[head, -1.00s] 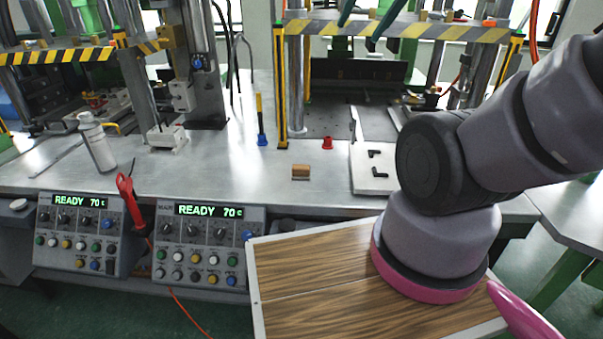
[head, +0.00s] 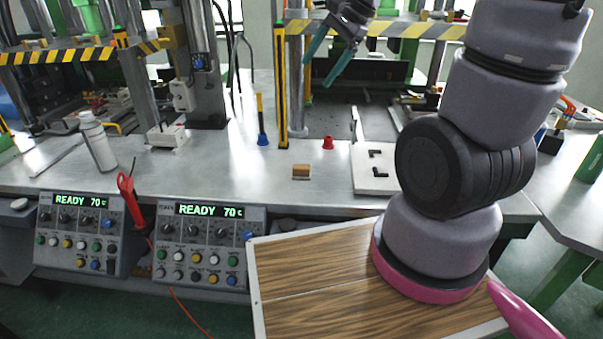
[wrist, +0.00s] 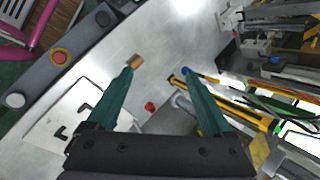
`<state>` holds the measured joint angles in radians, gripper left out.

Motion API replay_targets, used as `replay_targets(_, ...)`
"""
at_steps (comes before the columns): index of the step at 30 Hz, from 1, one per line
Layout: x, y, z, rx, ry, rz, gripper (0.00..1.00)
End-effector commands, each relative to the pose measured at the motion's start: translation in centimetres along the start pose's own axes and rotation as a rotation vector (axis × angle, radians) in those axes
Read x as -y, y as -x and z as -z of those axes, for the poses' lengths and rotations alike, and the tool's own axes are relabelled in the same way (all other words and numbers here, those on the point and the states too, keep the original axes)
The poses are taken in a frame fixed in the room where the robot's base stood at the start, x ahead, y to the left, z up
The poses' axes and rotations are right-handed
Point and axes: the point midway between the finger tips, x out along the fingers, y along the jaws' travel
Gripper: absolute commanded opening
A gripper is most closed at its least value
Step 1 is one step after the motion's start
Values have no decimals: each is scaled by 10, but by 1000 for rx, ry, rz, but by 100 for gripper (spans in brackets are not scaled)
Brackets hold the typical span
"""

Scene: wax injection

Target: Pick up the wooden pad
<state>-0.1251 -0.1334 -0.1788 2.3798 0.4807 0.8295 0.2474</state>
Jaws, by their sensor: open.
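The wooden pad (head: 301,171) is a small brown block lying on the grey metal bench, left of a white plate. It also shows in the wrist view (wrist: 136,61), just beyond the tip of the left finger. My gripper (head: 318,74) has teal fingers and hangs high above the bench, above and behind the pad in the head view. In the wrist view my gripper (wrist: 158,72) has its fingers spread wide with nothing between them. The pad is apart from the fingers.
A red cone-like piece (head: 328,142) and a blue-based piece (head: 262,138) stand behind the pad. The white plate (head: 376,179) with black brackets lies to its right. Yellow-black posts (head: 281,90) and press bars rise behind.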

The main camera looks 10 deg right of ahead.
Motion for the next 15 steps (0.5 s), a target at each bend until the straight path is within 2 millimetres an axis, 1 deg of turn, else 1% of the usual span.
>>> replay_targets(1,0,-20,8,20,-73,-22,85)
replay_targets(4,1,-52,24,40,-217,-48,85)
replay_targets(8,-5,-97,44,48,-405,-88,85)
replay_targets(12,-19,-146,68,29,-600,-135,85)
replay_targets(15,-32,-176,83,3,-718,-165,85)
